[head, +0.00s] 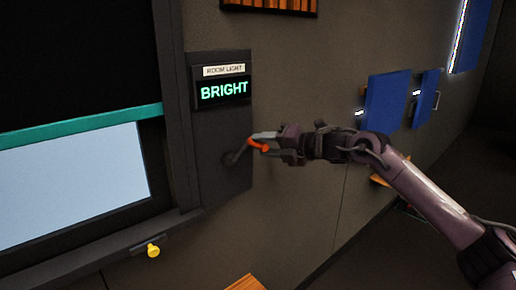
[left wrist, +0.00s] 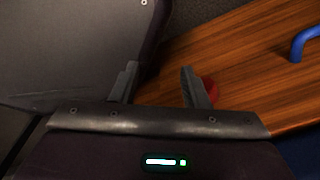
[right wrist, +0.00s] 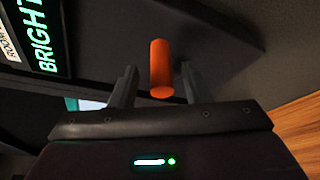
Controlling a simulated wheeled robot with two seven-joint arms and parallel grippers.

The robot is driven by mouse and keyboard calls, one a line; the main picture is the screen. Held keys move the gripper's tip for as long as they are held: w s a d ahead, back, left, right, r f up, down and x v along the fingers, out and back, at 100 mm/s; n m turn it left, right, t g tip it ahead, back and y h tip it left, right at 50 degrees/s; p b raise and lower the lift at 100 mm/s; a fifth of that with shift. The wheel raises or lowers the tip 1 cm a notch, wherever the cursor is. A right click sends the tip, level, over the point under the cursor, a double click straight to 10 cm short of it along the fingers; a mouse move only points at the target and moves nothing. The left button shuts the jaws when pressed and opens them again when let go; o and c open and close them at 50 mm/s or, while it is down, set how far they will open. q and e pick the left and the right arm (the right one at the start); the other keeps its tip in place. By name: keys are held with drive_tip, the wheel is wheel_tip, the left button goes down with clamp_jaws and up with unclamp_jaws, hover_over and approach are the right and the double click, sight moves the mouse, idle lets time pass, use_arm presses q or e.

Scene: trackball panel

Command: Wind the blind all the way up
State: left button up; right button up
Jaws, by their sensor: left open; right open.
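The blind (head: 60,65) is dark with a teal bottom bar (head: 85,117), and it covers the upper part of the window (head: 75,185). The lower pane shows pale light. A dark wall panel (head: 222,165) beside it carries a crank (head: 235,156) with an orange handle (head: 257,143). My right gripper (head: 268,146) is at the handle. In the right wrist view the orange handle (right wrist: 161,68) stands between the open fingers (right wrist: 153,88), with gaps visible. My left gripper (left wrist: 160,85) is open with nothing seen between its fingers; it is out of the head view.
A display (head: 224,90) reads BRIGHT under a ROOM LIGHT label. A yellow knob (head: 153,250) sits below the window sill. Blue panels (head: 388,100) stick out on the right. In the left wrist view a wooden surface (left wrist: 240,55) lies near a blue handle (left wrist: 304,42) and a red round thing (left wrist: 210,90).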

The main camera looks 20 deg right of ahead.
drive_tip(key=b+v, duration=0.1)
drive_tip(key=v, duration=0.4)
drive_tip(key=shift+s, duration=0.1)
idle(0.3)
